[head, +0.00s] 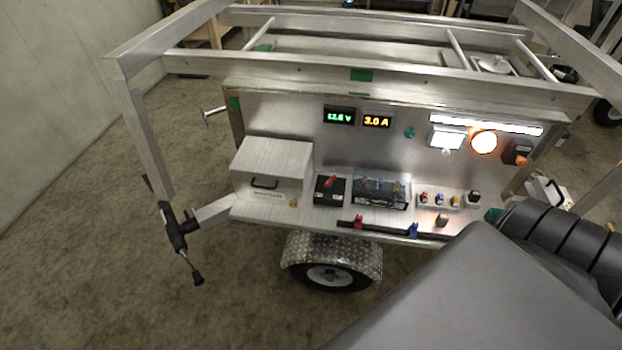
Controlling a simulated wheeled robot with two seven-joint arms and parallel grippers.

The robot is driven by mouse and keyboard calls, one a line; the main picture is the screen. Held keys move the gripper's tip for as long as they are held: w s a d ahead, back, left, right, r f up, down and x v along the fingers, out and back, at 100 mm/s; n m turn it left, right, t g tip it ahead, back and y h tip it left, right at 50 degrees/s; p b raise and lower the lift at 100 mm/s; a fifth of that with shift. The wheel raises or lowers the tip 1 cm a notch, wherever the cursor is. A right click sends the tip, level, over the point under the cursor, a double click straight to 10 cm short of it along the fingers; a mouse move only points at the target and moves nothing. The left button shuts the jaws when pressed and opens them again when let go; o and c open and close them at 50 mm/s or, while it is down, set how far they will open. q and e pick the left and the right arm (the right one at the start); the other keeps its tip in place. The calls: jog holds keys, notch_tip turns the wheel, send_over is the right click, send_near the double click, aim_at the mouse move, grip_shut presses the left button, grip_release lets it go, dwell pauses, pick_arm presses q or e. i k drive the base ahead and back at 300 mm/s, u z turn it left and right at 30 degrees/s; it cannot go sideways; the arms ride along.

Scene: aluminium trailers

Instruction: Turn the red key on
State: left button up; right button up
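A small red key (330,182) sits on top of a black switch box (328,192) on the trailer's metal shelf. The key looks slightly tilted; I cannot tell its switch position from here. The box stands between a closed silver box and a clear-covered fuse block. Neither of my grippers shows in the head view. A large grey link of my own arm fills the lower right and hides part of the shelf's right end.
The silver box (273,168) is left of the switch box, the fuse block (381,190) right. A black bar (387,229) with red and blue clamps runs along the shelf's front. Displays (339,116) and lamps (484,142) are lit. Floor at left is mostly clear.

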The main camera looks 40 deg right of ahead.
aim_at(328, 184)
jog(key=u, duration=1.4)
jog(key=i, duration=0.8)
jog(key=z, duration=2.25)
